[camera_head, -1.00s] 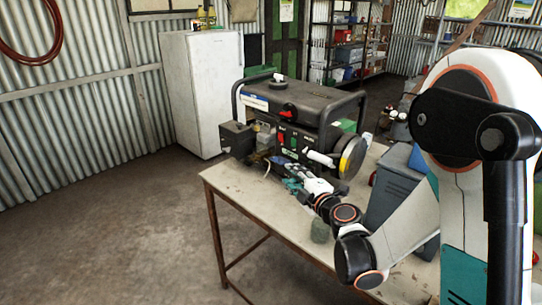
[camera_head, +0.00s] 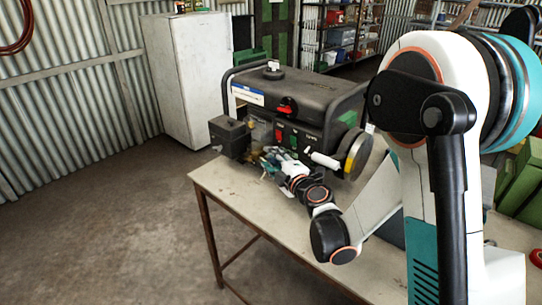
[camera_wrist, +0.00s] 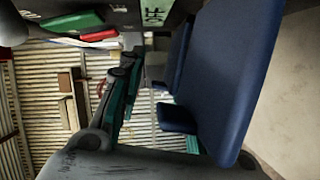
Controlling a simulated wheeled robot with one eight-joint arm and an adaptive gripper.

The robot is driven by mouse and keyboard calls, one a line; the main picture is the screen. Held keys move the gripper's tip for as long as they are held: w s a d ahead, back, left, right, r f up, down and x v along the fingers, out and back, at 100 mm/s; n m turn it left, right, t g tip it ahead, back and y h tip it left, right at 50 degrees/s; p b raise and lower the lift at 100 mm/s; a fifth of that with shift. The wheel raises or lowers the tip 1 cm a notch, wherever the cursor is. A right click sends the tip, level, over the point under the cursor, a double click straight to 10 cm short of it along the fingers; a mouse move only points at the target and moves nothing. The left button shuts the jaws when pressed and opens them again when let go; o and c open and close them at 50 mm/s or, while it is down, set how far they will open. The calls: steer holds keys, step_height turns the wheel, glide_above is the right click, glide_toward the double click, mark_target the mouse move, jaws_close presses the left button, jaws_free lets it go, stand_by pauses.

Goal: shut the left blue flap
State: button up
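A large dark blue flap-like panel (camera_wrist: 222,75) fills the right of the wrist view, very close to the camera. A smaller blue piece (camera_wrist: 176,119) shows left of its lower end. I cannot tell whether they are one part, or which is the left flap. My gripper (camera_head: 270,157) is low at the front of the black generator (camera_head: 300,105), below its red and green switches. In the wrist view one black and teal finger (camera_wrist: 118,92) shows left of the blue pieces; the rest is largely hidden, so its opening and any contact are unclear. No blue flap is distinguishable in the head view.
The generator stands on a beige table (camera_head: 235,190). A round reel-like part (camera_head: 353,153) sticks out at its right end. A white fridge (camera_head: 187,75) stands behind, against the corrugated wall. The floor (camera_head: 110,220) left of the table is clear.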

jaws_close()
steer(key=shift+s+a+f+n+t, duration=0.15)
steer(key=shift+f+n+t, duration=0.45)
steer(key=shift+n, duration=0.7)
steer(key=shift+f, duration=0.1)
jaws_free()
